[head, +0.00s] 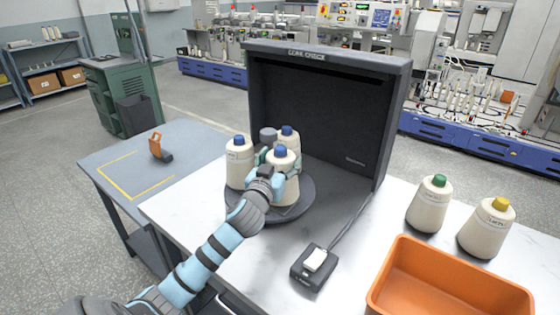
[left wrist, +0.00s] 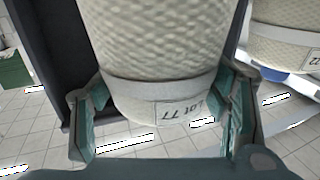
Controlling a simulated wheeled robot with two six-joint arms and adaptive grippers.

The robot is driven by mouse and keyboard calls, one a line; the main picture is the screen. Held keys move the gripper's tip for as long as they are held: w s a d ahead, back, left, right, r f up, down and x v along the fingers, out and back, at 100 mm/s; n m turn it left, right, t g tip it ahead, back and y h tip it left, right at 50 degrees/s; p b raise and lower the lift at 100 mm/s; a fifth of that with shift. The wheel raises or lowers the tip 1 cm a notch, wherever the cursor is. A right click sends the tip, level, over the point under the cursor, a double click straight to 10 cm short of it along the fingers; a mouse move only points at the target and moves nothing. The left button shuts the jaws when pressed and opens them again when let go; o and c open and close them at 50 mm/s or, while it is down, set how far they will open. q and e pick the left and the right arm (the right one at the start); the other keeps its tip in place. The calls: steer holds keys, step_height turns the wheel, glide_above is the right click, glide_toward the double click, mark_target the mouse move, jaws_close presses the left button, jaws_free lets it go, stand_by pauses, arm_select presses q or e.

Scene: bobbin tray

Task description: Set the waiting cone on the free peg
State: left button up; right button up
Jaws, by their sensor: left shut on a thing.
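My left gripper (head: 279,176) is shut on a cream cone with a blue top (head: 286,190), at the front of a round dark tray (head: 302,205). In the left wrist view this cone (left wrist: 155,50) sits between both fingers and its label reads LOT 77. Whether its base touches the tray is unclear. Another blue-topped cone (head: 239,168) stands at the tray's left and one more (head: 288,134) at the back. A dark grey cylinder top (head: 268,135) shows between them; its lower part is hidden, and I cannot tell whether it is a peg. My right gripper is out of view.
A dark open-fronted booth (head: 317,110) stands behind the tray. A green-topped cone (head: 428,207) and a yellow-topped cone (head: 488,232) stand at the right. An orange bin (head: 385,282) and a black switch box (head: 314,267) are nearer.

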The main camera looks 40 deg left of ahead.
arm_select(q)
steer(key=shift+f+b, duration=0.7)
steer(key=shift+f, duration=0.1)
steer(key=o, duration=2)
steer(key=shift+s+f, duration=0.1)
steer(key=shift+s, duration=0.05)
steer(key=v, duration=1.2)
